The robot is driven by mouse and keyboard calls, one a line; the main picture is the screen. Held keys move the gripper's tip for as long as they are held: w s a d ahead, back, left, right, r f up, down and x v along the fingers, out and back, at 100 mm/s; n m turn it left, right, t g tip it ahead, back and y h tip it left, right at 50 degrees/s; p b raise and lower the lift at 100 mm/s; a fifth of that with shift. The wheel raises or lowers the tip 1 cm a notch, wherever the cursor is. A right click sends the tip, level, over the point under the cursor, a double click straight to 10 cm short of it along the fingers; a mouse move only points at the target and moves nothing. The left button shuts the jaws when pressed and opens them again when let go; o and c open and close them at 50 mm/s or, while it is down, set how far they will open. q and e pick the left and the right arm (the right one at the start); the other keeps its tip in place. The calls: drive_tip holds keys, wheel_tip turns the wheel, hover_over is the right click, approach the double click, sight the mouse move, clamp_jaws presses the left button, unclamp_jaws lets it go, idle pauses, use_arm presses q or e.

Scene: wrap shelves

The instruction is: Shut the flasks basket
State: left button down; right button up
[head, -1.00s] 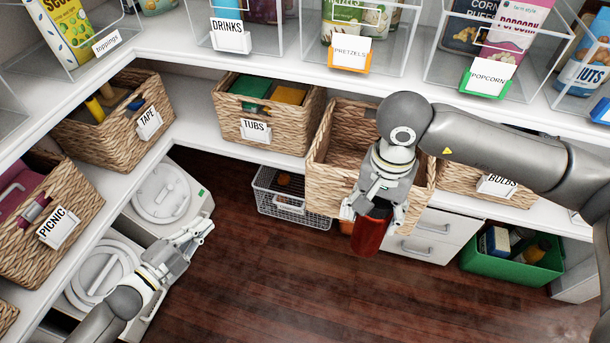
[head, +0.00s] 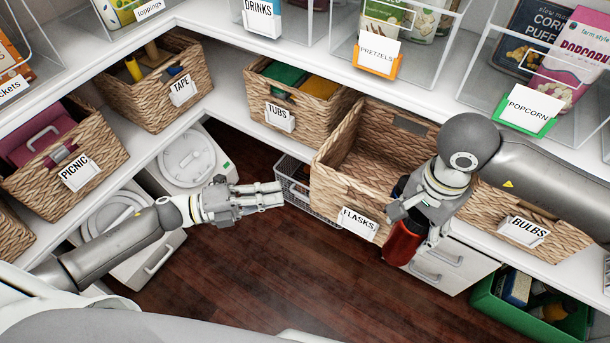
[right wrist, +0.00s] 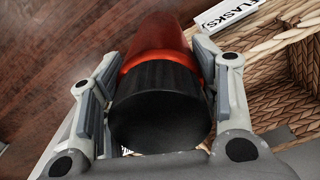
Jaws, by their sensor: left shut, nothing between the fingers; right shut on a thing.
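The flasks basket (head: 342,188) is a woven basket with a FLASKS label (head: 358,221). It is pulled out past the shelf edge beyond the tubs basket beside it, and its visible inside looks empty. My right gripper (head: 410,225) is shut on a red flask (head: 402,243) with a black cap, in front of the basket's right front corner. In the right wrist view the flask's black cap (right wrist: 160,105) sits between the fingers, and the basket (right wrist: 275,60) is close beside it. My left gripper (head: 282,194) is shut and empty, left of the basket's front.
The tubs basket (head: 327,122) stands left and the bulbs basket (head: 480,222) right on the same shelf. Below are a wire basket (head: 292,178), white drawers (head: 455,262) and a green crate (head: 525,322). Clear bins stand on the shelf above. The floor between is clear.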

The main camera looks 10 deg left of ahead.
sight(326, 174)
drive_tip(key=shift+r, duration=0.1)
use_arm(q)
drive_tip(key=shift+w+d, duration=2.8)
drive_tip(key=shift+w, duration=0.25)
